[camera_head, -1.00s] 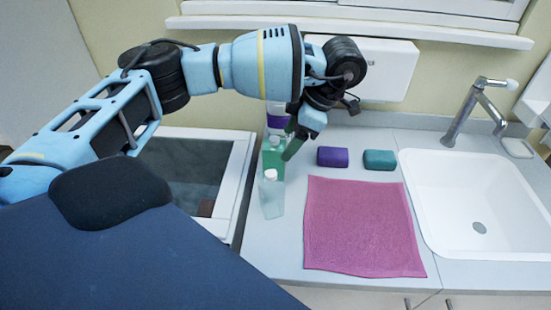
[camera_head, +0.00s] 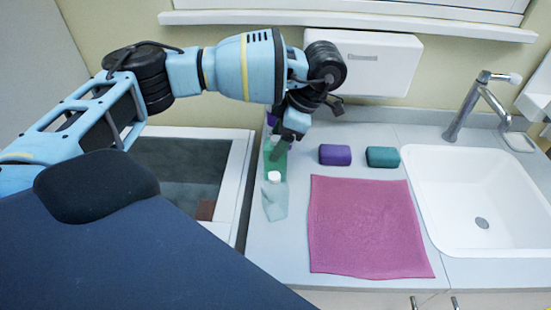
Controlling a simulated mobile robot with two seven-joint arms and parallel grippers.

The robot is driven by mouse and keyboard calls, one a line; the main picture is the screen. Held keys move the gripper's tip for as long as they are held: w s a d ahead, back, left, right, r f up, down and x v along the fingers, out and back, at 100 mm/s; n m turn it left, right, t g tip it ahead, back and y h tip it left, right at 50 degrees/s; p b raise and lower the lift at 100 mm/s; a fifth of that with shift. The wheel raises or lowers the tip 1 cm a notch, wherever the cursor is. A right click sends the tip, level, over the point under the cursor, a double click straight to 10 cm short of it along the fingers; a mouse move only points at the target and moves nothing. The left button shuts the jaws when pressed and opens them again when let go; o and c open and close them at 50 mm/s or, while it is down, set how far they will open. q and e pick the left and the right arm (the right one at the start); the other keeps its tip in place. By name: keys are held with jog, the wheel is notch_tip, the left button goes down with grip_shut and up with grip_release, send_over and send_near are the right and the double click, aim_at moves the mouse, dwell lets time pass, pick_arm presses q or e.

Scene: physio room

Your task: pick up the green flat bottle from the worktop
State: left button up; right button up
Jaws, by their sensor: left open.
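The green flat bottle (camera_head: 281,166) stands on the left part of the worktop (camera_head: 292,258), near the back, partly hidden by my left gripper. My left gripper (camera_head: 277,153) reaches down from above, open, with its dark fingers at the upper part of the green bottle. I cannot tell whether they touch it or sit around it. A pale, translucent bottle (camera_head: 274,204) with a white cap is just in front of the green one and looks tilted. A purple bottle (camera_head: 271,119) is behind, mostly hidden. My right gripper is not in view.
A purple block (camera_head: 335,155) and a teal block (camera_head: 382,157) lie right of the bottles. A pink towel (camera_head: 368,228) lies flat in front of them. A white sink (camera_head: 470,215) with a tap (camera_head: 478,108) is at the right. A white wall box (camera_head: 375,62) is behind the arm.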

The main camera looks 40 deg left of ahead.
pick_arm(q)
jog(key=shift+d+x, duration=0.15)
jog(key=shift+x, duration=1.15)
jog(key=shift+d+x, duration=0.1)
jog(key=shift+x, duration=1.2)
jog(key=shift+w+f, duration=0.1)
jog(key=shift+w, duration=0.05)
jog(key=c, duration=1.2)
jog(key=shift+c, duration=0.2)
notch_tip(320, 180, up, 10)
jog(key=shift+r+p, duration=0.1)
jog(key=shift+p, duration=0.35)
